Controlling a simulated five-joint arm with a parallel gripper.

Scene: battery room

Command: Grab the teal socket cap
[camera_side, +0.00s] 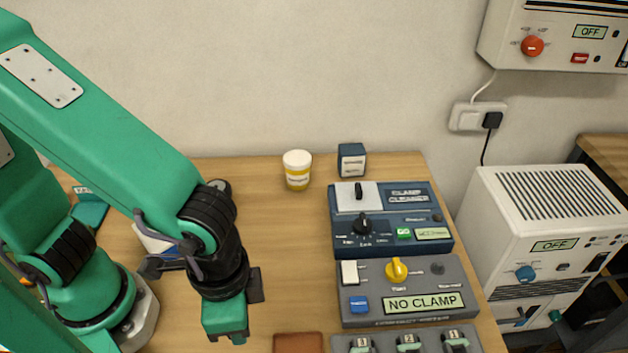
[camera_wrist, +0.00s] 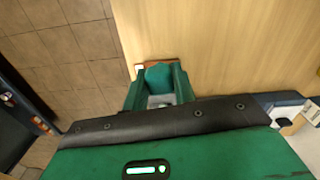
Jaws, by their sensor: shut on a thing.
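My gripper (camera_side: 226,333) is at the bottom of the side view, pointing down over the table's near part. In the wrist view, its two green fingers (camera_wrist: 158,84) are shut on a teal piece, which I take to be the teal socket cap (camera_wrist: 158,75). Only part of the cap shows between the fingers. In the side view, the cap cannot be told apart from the green fingers.
A brown block (camera_side: 298,343) lies just right of my gripper. The NO CLAMP panel (camera_side: 408,300) and a blue control box (camera_side: 388,240) stand at right. A yellow-white cup (camera_side: 297,170) and dark blue cube (camera_side: 352,161) stand behind. The table's middle is clear.

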